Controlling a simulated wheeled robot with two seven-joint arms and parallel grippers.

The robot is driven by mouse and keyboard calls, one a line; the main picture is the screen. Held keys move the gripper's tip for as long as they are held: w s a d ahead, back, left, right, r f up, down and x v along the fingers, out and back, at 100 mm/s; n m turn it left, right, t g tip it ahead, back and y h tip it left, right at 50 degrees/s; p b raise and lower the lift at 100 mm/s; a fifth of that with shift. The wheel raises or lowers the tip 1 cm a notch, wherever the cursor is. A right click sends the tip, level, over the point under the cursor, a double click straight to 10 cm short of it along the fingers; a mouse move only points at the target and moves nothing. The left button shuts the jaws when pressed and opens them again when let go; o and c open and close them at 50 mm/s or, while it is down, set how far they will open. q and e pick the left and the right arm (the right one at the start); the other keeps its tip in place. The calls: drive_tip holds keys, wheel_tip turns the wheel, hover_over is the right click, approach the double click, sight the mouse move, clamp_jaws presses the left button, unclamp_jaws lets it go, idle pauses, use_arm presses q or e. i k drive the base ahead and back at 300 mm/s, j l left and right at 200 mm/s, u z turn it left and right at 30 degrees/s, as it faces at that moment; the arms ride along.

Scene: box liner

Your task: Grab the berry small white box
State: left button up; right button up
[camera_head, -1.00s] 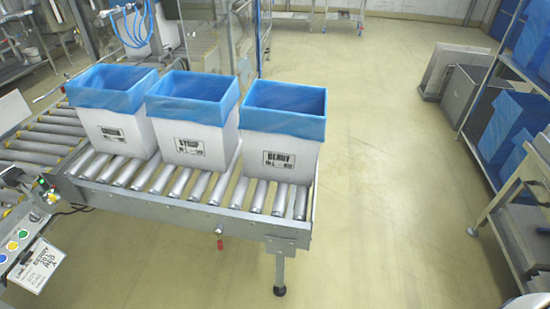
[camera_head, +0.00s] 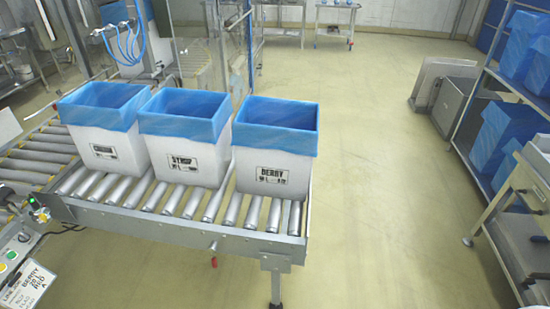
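Three white boxes with blue liners folded over their rims stand upright in a row on a roller conveyor. The berry box (camera_head: 273,170), labelled BERRY, is the rightmost, near the conveyor's right end. The box labelled SYRUP (camera_head: 186,157) is in the middle. The leftmost box (camera_head: 105,148) has a label too small to read surely. The berry box stands a little apart from the syrup box, and its open top faces up. Neither of my grippers shows in the head view.
The roller conveyor (camera_head: 170,222) has a metal front rail and a leg at its right end. Open floor (camera_head: 385,170) lies to its right. A shelf rack (camera_head: 472,110) with blue-lined boxes stands at the far right. A control panel with a paper sign (camera_head: 28,284) is at lower left.

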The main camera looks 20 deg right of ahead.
sight(275, 141)
drive_tip(key=i+l+u, duration=0.25)
drive_tip(key=l+u, duration=0.25)
drive_tip(key=l, duration=0.65)
drive_tip(key=l+u, duration=0.5)
drive_tip(key=l, duration=0.65)
